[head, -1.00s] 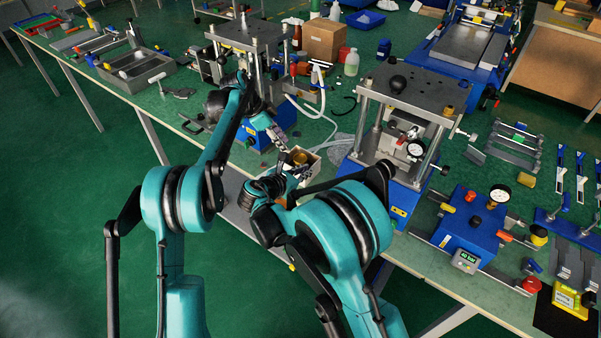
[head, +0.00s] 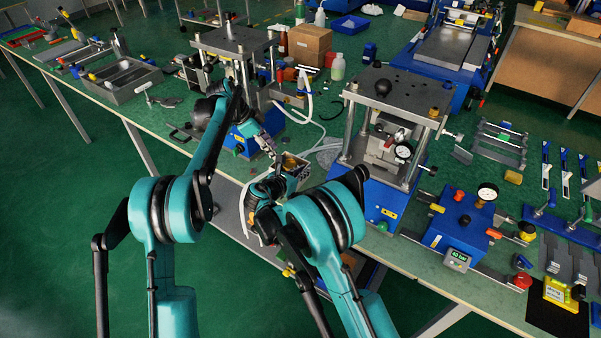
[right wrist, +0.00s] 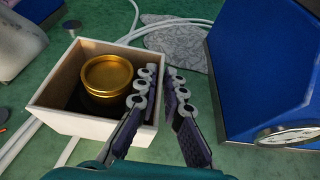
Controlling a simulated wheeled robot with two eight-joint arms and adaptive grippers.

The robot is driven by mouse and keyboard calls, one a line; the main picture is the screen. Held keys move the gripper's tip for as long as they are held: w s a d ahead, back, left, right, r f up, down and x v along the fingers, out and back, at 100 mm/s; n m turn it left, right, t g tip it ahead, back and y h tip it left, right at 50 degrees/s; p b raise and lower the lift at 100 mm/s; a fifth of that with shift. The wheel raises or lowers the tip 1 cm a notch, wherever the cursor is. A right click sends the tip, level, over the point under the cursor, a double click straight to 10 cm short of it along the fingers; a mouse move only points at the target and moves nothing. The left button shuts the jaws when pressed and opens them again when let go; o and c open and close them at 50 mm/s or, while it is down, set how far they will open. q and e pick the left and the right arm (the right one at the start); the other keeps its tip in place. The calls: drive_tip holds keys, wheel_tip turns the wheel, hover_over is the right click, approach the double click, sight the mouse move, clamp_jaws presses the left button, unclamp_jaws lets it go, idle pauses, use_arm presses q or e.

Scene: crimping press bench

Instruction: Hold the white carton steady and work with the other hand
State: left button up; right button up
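The open white carton (right wrist: 90,124) stands at the left of the right wrist view, with a round gold tin (right wrist: 108,74) inside it. In the head view the carton (head: 303,171) sits near the bench's front edge, partly hidden by my arms. My right gripper (right wrist: 161,73) is open at the carton's right wall, one finger over the inner side and one outside. I cannot tell whether either finger touches the wall. My left gripper (head: 270,148) is just behind and left of the carton in the head view; its fingers are too small to read.
A blue-based press (head: 384,190) with a gauge stands close to the carton's right. Another press (head: 236,45) stands behind my left arm. White hoses (right wrist: 150,28) and a grey mat or bag (right wrist: 178,45) lie behind the carton.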

clamp_jaws()
idle(0.4)
